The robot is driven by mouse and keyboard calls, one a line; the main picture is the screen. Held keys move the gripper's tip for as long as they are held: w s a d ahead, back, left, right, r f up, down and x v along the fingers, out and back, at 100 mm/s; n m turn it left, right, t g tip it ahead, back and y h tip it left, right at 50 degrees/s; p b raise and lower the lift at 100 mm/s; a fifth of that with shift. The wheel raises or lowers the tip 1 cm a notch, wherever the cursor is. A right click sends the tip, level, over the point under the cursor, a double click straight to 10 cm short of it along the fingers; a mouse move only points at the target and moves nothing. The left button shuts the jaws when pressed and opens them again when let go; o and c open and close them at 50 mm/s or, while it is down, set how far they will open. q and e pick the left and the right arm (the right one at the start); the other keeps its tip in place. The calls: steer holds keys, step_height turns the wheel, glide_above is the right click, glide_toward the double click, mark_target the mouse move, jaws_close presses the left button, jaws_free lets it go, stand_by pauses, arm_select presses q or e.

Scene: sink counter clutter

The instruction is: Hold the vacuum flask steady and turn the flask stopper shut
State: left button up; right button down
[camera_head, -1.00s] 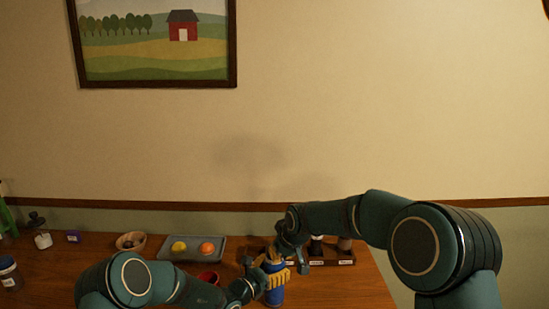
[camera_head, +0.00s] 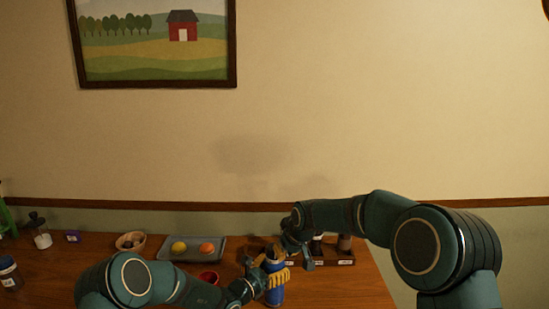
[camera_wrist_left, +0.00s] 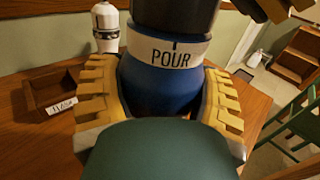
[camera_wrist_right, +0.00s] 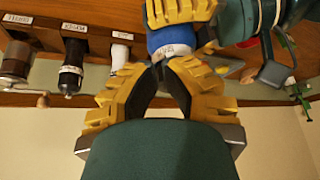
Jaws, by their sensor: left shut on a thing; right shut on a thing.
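The vacuum flask (camera_head: 275,297) stands upright near the front right of the counter. In the left wrist view its blue body (camera_wrist_left: 160,85) shows below a pale band marked POUR, with a dark mark above the word. The dark flask stopper (camera_wrist_left: 175,14) rises above that band. My left gripper (camera_head: 276,281) is shut around the blue body, a yellow finger on each side. My right gripper (camera_wrist_right: 162,70) is shut on the stopper from above; its fingers mostly hide the stopper in the right wrist view. The flask's blue body (camera_wrist_right: 172,40) shows beyond them.
A wooden rack (camera_head: 345,262) with labelled compartments and bottles stands just behind the flask. A red bowl (camera_head: 209,277) is left of it. A grey tray (camera_head: 217,243) with yellow and orange round things, a wooden bowl (camera_head: 130,242) and jars (camera_head: 10,275) stand farther left.

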steer(key=shift+s+d, duration=0.15)
steer(key=shift+d, duration=0.2)
step_height(320, 180, up, 6)
stand_by(0.7)
steer(key=shift+s+a+f, duration=0.25)
steer(key=shift+a+f, duration=0.3)
steer(key=shift+f, duration=0.45)
steer(key=shift+s+a+f, duration=0.25)
steer(key=shift+a+f, duration=0.3)
steer(key=shift+f, duration=0.4)
steer(key=shift+s+a+f, duration=0.25)
steer(key=shift+a+f, duration=0.3)
steer(key=shift+f, duration=0.45)
steer(key=shift+w, duration=0.2)
steer(key=shift+w+d, duration=0.35)
steer(key=shift+d, duration=0.5)
